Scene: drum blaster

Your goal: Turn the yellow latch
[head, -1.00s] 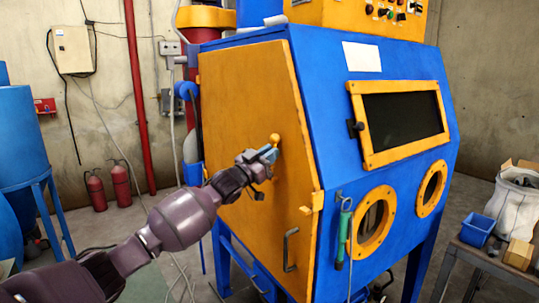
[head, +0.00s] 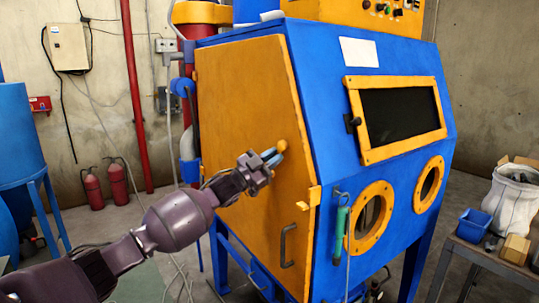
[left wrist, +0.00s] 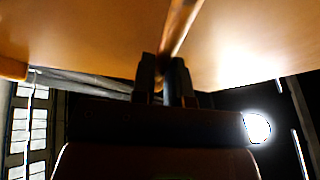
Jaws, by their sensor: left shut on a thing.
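The yellow latch (head: 282,146) is on the large orange-yellow side door (head: 235,100) of the blue cabinet. Its rounded end sticks out past my fingertips. My left gripper (head: 268,157) is shut on the latch, its arm reaching up from the lower left. In the left wrist view the latch (left wrist: 182,25) is a bar running up from between the two dark fingers (left wrist: 163,78), in front of the door's surface. The fingers hide the rest of the latch. My right gripper is not in view.
A second small yellow catch (head: 309,199) sits at the door's front edge, above a grey door handle (head: 289,245). A green-handled tool (head: 341,235) hangs on the cabinet front. A table (head: 465,255) with a blue bin (head: 475,228) stands at the right.

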